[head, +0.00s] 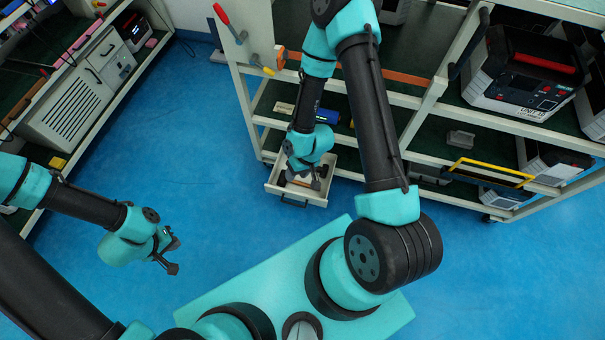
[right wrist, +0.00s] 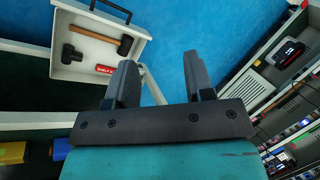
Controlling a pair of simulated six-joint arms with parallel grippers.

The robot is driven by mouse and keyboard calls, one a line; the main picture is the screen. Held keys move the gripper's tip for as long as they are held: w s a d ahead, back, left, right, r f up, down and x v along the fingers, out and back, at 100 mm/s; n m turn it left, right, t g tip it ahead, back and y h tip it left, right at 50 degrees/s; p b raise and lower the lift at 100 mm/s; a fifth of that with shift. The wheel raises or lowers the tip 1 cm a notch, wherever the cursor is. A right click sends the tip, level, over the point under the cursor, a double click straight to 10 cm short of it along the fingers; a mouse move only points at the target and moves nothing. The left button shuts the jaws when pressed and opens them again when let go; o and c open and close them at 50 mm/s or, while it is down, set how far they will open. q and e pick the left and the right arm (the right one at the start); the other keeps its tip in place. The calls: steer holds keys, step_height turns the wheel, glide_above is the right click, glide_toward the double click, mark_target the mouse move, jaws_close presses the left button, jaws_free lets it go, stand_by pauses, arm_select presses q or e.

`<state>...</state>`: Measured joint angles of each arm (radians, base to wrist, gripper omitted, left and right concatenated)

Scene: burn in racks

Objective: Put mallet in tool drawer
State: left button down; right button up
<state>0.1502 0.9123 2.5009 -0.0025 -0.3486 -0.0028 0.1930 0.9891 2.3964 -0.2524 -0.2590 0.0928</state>
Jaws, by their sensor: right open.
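The tool drawer (head: 297,198) is pulled out under the bench in the head view, and its white wall and floor (right wrist: 92,72) show in the right wrist view. A wooden-handled mallet (right wrist: 100,36) with a dark head lies inside it. A smaller dark hammer-like tool (right wrist: 72,54) lies beside it. My right gripper (head: 303,176) is over the drawer in the head view; in the right wrist view its jaws (right wrist: 160,64) are open and empty, to the right of the mallet and apart from it. My left gripper (head: 174,256) hangs open and empty over the blue floor.
The rack's shelves and white posts (head: 432,95) stand close to my right arm. The floor left of the drawer is clear.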

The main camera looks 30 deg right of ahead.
steer(key=shift+m+t+h, duration=0.3)
steer(key=shift+m+h, duration=0.2)
steer(key=shift+m, duration=0.1)
steer(key=s+r, duration=0.3)
steer(key=shift+d+r, duration=0.25)
steer(key=shift+r, duration=0.1)
steer(key=shift+c, duration=0.4)
